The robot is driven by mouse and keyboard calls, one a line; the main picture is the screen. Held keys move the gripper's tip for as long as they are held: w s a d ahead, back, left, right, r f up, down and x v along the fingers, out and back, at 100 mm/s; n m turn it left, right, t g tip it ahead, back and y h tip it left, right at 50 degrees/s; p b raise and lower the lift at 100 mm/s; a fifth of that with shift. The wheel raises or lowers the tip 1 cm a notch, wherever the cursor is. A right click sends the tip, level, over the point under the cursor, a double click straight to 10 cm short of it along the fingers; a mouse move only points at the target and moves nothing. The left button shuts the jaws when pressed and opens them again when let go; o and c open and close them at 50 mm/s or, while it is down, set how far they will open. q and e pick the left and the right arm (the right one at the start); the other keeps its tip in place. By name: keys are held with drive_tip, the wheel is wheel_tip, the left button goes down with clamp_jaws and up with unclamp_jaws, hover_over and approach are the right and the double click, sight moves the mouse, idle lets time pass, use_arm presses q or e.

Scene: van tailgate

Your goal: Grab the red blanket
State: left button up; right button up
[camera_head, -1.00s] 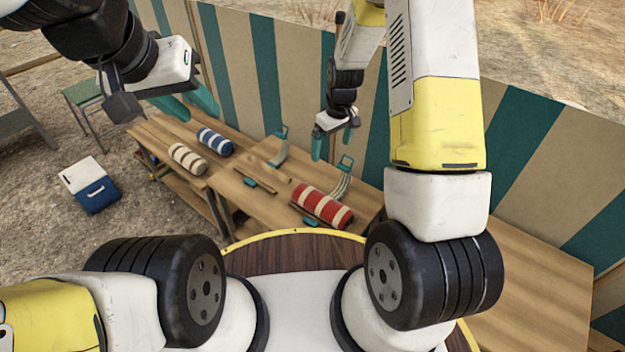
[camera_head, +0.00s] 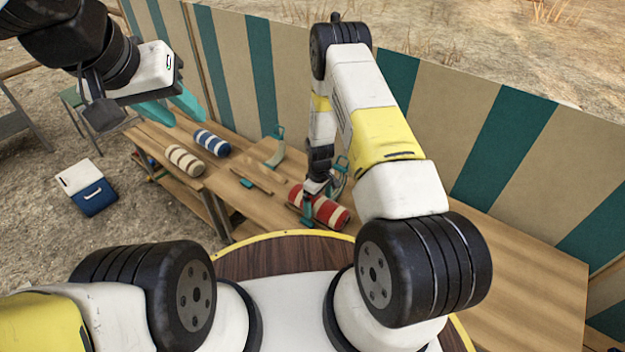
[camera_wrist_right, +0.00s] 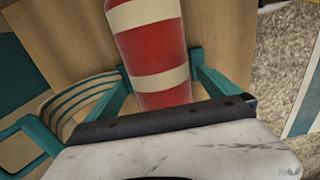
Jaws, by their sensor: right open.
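The red blanket (camera_head: 325,212) is a roll with cream stripes. It lies on the wooden table near its front edge in the head view. My right gripper (camera_head: 308,212) is down at the roll's left part. In the right wrist view the red blanket (camera_wrist_right: 152,48) runs between the two open teal fingers of the right gripper (camera_wrist_right: 160,78), one on each side. Whether the fingers touch it I cannot tell. My left gripper (camera_head: 172,108) hangs empty at the upper left, its teal fingers apart, above the far end of the table.
A cream-striped roll (camera_head: 184,160) and a blue-striped roll (camera_head: 212,142) lie further left on the table (camera_head: 245,205). A striped wall (camera_head: 262,60) stands behind. A blue cooler (camera_head: 92,198) is on the ground.

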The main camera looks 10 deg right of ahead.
drive_tip(key=shift+f, duration=0.75)
drive_tip(key=c, duration=1.7)
drive_tip(key=shift+c, duration=0.4)
drive_tip(key=shift+r, duration=0.15)
